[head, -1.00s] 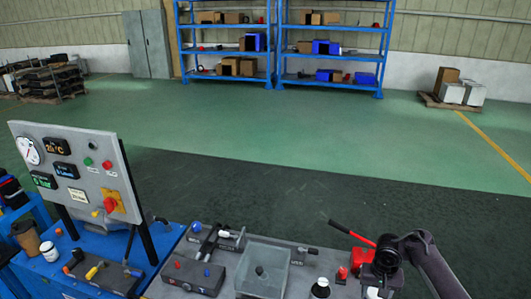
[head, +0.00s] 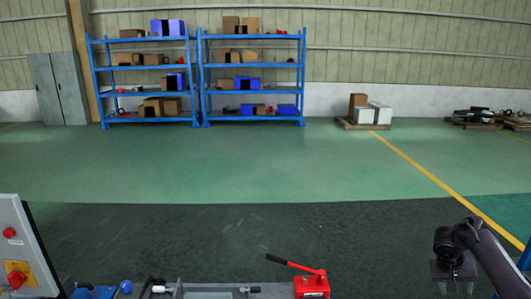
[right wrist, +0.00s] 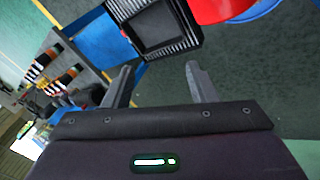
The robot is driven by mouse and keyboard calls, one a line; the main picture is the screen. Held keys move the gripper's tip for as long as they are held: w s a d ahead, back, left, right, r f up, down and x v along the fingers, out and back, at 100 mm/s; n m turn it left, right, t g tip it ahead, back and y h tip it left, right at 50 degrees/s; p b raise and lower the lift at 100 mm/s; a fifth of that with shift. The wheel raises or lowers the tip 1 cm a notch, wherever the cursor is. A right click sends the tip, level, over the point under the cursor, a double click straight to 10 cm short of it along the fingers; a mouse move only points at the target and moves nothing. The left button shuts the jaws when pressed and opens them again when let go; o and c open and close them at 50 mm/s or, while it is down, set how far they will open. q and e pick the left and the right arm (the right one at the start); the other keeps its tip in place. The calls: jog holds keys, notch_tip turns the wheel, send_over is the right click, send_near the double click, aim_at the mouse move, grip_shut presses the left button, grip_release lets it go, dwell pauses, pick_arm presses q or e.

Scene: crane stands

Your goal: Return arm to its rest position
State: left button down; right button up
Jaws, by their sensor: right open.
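My right arm (head: 480,255) is at the lower right of the head view, to the right of the bench and apart from it. In the right wrist view my right gripper (right wrist: 160,84) is open, with its two fingers spread and nothing between them. My left gripper is not in view.
A control panel (head: 18,250) is cut off at the lower left. Blue shelves (head: 201,90) and a loaded pallet (head: 362,125) stand far back. The floor between is clear. The right wrist view shows a black crate (right wrist: 152,30) and a red round thing (right wrist: 222,8) beyond the fingers.

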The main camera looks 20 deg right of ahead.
jog(key=s+d+f+n+t+h, duration=0.1)
jog(key=s+d+f+n, duration=0.2)
jog(key=s+f, duration=0.45)
jog(key=s+d+f+n, duration=0.25)
jog(key=s+f, duration=0.25)
jog(key=f, duration=0.5)
jog(key=s+d+f+n+t+h, duration=0.15)
jog(key=s+d+n, duration=0.25)
jog(key=s, duration=0.4)
jog(key=s+d+f+n+t+h, duration=0.1)
jog(key=s+d+n+h, duration=0.1)
jog(key=s+d+n, duration=0.4)
jog(key=s+a+f+m+y, duration=0.1)
jog(key=s+a+f+y, duration=0.15)
jog(key=a+f, duration=0.6)
jog(key=s+a+f+m+g+y, duration=0.1)
jog(key=s+a+f, duration=0.3)
jog(key=a, duration=0.8)
jog(key=s+a+f+m+y, duration=0.1)
jog(key=a+f+y, duration=0.1)
jog(key=a+f, duration=0.75)
jog(key=s+a+f+m+y, duration=0.1)
jog(key=a+f+y, duration=0.1)
jog(key=a, duration=1.4)
jog(key=s+a+f+m+y, duration=0.1)
jog(key=a+f+y, duration=0.15)
jog(key=a, duration=1.35)
notch_tip(320, 180, down, 15)
jog(key=b, duration=1.4)
jog(key=shift+r, duration=0.2)
